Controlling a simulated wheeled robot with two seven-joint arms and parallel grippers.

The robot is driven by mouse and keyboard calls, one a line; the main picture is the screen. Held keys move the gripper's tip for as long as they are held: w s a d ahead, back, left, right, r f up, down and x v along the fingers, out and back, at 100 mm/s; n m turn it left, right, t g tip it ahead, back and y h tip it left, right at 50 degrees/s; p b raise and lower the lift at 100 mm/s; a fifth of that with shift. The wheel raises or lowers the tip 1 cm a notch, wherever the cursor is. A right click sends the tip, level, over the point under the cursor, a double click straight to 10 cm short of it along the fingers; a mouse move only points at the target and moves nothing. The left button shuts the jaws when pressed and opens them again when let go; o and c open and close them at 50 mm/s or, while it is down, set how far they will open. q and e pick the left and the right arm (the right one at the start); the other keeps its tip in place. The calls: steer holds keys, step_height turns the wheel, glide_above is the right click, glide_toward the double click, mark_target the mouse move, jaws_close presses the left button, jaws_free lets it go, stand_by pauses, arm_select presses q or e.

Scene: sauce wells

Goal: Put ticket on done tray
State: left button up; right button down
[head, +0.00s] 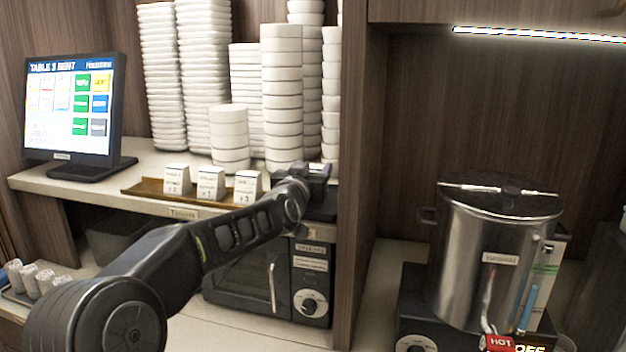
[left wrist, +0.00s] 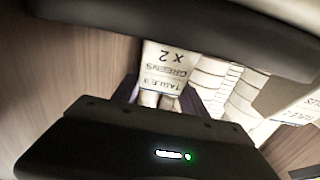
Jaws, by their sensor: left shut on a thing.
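My left gripper (head: 320,172) is at the right end of the shelf, by the wooden upright. In the left wrist view its purple fingers are shut on a white ticket (left wrist: 168,62), printed "GREENS x2" and upside down in that picture. Three white tickets (head: 210,183) stand in a row on a brown wooden tray (head: 140,189), left of the gripper. Part of another ticket (left wrist: 298,112) shows in the left wrist view. A dark flat surface (head: 322,208) lies below the gripper; I cannot tell whether it is the done tray. My right gripper is out of view.
Tall stacks of white bowls (head: 282,100) stand close behind the tickets and gripper. A screen (head: 70,105) reading "TABLE 3 SENT" stands at left. The upright (head: 355,200) borders the shelf at right. Beyond it is a steel pot (head: 490,265) with a "HOT" tag.

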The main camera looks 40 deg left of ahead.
arm_select(q)
steer(key=shift+f, duration=0.85)
steer(key=shift+f+b, duration=0.2)
steer(key=shift+b, duration=0.1)
steer(key=o, duration=1.5)
steer(key=shift+r, duration=0.1)
steer(key=shift+r, duration=0.1)
steer(key=b+v, duration=0.2)
steer(key=v, duration=1)
